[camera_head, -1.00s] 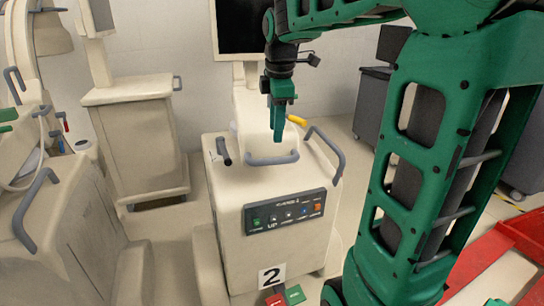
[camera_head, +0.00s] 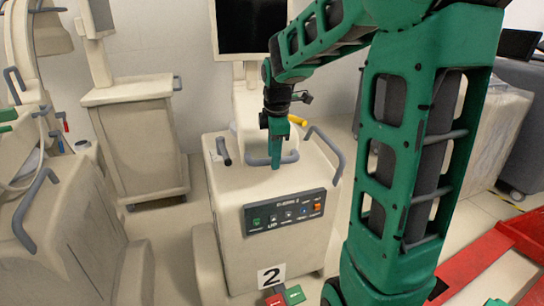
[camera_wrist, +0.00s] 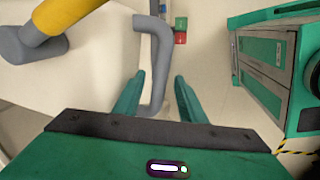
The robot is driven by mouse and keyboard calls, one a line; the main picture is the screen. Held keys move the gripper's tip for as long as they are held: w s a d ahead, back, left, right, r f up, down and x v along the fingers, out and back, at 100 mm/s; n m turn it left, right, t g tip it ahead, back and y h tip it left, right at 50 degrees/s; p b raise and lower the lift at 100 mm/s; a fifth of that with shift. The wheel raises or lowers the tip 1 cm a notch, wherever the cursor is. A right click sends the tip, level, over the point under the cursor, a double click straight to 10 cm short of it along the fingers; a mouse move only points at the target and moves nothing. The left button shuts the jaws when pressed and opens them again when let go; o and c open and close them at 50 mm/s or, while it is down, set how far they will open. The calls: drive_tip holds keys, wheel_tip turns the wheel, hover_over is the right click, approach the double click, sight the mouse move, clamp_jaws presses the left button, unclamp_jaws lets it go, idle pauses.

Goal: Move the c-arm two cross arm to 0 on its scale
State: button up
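A yellow-ended lever (camera_head: 298,121) stands behind my gripper. My gripper (camera_head: 276,163) points down at the front handle. In the wrist view, my gripper (camera_wrist: 158,88) is open, with the grey handle (camera_wrist: 164,58) running between or just beyond its fingers; contact is unclear. The yellow lever (camera_wrist: 70,14) with a grey end lies upper left. No cross arm scale is readable.
A grey side handle (camera_head: 327,146) and a short dark grip (camera_head: 223,151) flank the unit's top. Red and green pedals (camera_head: 285,297) lie at its foot. A screen (camera_head: 250,25) rises behind. Another cream cart (camera_head: 133,140) stands left; dark equipment (camera_head: 520,110) stands right.

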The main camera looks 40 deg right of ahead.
drive_tip(key=shift+f, duration=0.3)
drive_tip(key=shift+c, duration=0.2)
clamp_jaws()
